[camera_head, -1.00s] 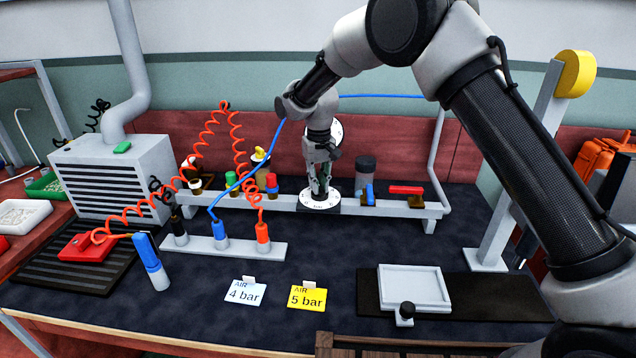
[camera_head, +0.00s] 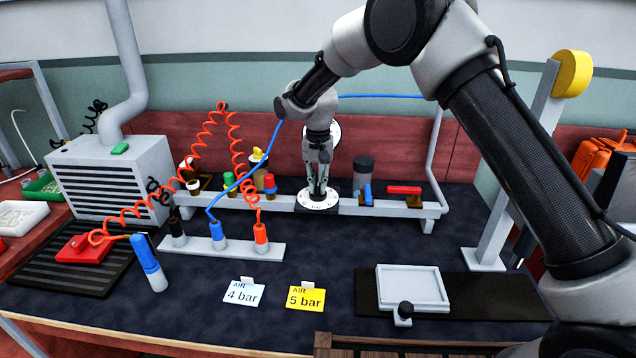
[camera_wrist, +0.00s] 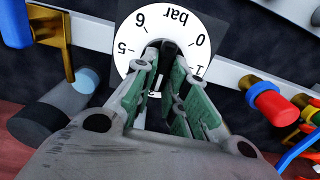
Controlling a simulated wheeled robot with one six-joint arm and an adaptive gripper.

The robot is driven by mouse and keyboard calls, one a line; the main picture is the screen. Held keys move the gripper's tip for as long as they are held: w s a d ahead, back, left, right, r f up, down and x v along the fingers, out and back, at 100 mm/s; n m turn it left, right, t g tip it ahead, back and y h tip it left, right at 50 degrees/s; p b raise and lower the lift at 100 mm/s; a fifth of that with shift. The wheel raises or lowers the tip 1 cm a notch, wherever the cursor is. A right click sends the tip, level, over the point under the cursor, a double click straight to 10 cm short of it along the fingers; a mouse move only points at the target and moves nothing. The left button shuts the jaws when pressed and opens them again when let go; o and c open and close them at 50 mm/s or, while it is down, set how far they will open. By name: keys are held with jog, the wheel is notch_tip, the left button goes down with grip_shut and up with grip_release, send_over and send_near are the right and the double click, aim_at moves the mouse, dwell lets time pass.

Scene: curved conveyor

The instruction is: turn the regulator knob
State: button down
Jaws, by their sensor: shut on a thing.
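The regulator's white round dial (camera_head: 317,205) sits on the rail at the back of the bench. In the wrist view the dial (camera_wrist: 203,30) shows "bar" and the numbers 0, 1, 5 and 6; the rest is hidden behind my fingers. The black regulator knob (camera_wrist: 168,47) stands at the dial's centre, between my fingertips. My gripper (camera_wrist: 166,58) is shut on the knob, with a green-padded finger on each side.
A blue lever valve (camera_head: 367,194) and a red-handled valve (camera_head: 404,190) stand right of the dial. A red-capped fitting (camera_head: 270,184) and coiled red hose (camera_head: 212,122) are left. Cards reading 4 bar (camera_head: 242,293) and 5 bar (camera_head: 305,298) lie in front.

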aim_at(318, 185)
jog(key=shift+r, duration=0.1)
jog(key=c, duration=1.4)
grip_release()
jog(key=shift+c, duration=0.2)
notch_tip(318, 185, up, 12)
